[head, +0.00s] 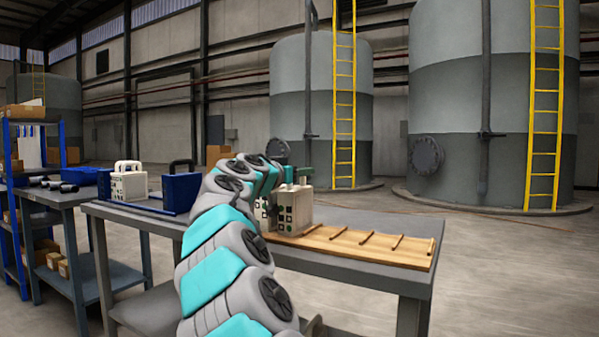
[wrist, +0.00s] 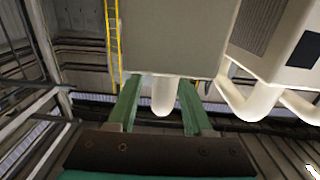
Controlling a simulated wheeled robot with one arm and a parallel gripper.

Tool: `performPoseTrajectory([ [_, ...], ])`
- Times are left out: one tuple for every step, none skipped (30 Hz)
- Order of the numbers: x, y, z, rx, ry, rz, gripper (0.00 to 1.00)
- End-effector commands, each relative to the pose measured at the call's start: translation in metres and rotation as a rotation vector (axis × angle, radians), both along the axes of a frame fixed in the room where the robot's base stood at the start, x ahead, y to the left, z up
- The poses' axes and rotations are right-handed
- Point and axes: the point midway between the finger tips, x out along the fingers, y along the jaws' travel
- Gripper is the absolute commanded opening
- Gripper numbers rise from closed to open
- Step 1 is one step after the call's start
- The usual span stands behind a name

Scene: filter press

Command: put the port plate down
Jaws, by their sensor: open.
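My gripper (wrist: 159,88) is open, its two green fingers on either side of the cream handle of a plate (wrist: 172,35) in the wrist view. A gap shows between handle and fingers. A second cream plate (wrist: 290,45) with a dark ribbed patch and its own handles is close on the right. In the head view, cream plates (head: 293,212) with dark square marks stand upright at the left end of the wooden rack (head: 365,245). My arm partly hides them, and I cannot tell which one is the port plate.
The rack's right part is empty, with several thin crossbars, on a grey table (head: 395,227). Left on the table are another cream plate (head: 128,187) with a handle and a blue upright block (head: 181,193). A side bench (head: 62,197) holds dark cylindrical parts and a blue bin.

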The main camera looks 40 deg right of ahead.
Motion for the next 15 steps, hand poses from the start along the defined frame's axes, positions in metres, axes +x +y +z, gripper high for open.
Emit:
performPoseTrajectory([
  [-0.002, 0.006, -0.001, -0.001, 0.001, 0.001, 0.51],
  [-0.003, 0.01, -0.001, -0.002, 0.001, 0.001, 0.51],
  [-0.005, 0.015, -0.001, -0.002, 0.001, 0.001, 0.51],
  [-0.007, 0.019, 0.0, -0.004, 0.001, 0.002, 0.51],
  [-0.009, 0.024, 0.001, -0.004, -0.001, 0.002, 0.51],
  [-0.012, 0.031, 0.002, -0.006, -0.001, 0.003, 0.51],
  [-0.014, 0.036, 0.002, -0.005, -0.002, 0.003, 0.51],
  [-0.016, 0.041, 0.001, -0.004, -0.002, 0.002, 0.51],
  [-0.019, 0.046, 0.0, -0.003, 0.0, 0.001, 0.51],
  [-0.021, 0.051, 0.0, -0.002, 0.0, 0.001, 0.51],
  [-0.023, 0.056, 0.001, -0.003, 0.0, 0.001, 0.51],
  [-0.026, 0.063, 0.001, -0.004, -0.002, 0.002, 0.51],
  [-0.028, 0.068, 0.002, -0.004, -0.003, 0.002, 0.51],
  [-0.03, 0.074, 0.003, -0.004, -0.003, 0.003, 0.51],
  [-0.032, 0.079, 0.002, -0.005, -0.002, 0.002, 0.51],
])
